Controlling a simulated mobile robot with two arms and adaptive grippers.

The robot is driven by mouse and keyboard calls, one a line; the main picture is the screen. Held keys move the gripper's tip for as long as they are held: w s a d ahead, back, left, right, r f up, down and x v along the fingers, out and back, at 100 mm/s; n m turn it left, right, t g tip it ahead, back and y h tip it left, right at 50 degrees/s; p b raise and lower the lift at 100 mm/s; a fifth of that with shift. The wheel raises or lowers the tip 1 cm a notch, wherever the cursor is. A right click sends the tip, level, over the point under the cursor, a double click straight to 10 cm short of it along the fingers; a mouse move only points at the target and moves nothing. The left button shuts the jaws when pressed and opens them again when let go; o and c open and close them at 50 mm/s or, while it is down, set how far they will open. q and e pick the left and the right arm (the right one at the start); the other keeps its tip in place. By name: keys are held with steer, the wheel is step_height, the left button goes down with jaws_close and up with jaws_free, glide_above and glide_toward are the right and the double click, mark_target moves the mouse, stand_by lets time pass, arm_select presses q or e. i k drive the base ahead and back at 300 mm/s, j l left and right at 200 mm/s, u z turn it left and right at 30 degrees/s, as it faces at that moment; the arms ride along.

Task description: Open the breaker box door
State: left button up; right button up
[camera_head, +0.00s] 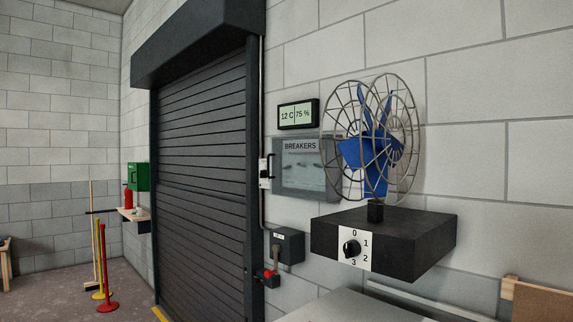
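The breaker box (296,178) is a grey panel on the block wall, labelled "BREAKERS" along its top. Its door looks shut, and faint pale marks show across its face. A dark upright handle (270,166) is at its left edge, close to a small white plate (264,174). The wire cage of a fan overlaps the right side of the box, so that edge is partly hidden. Neither of my grippers is in view.
The blue-bladed fan (374,150) stands on a black dial box (395,240). A display (298,114) hangs above the breaker box. A dark roller shutter (201,180) is left. A pale surface (350,306) lies in front.

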mark_target(307, 145)
steer(key=i+j+z, duration=0.1)
steer(key=z, duration=0.4)
steer(key=i+j+z, duration=0.25)
steer(key=z, duration=0.25)
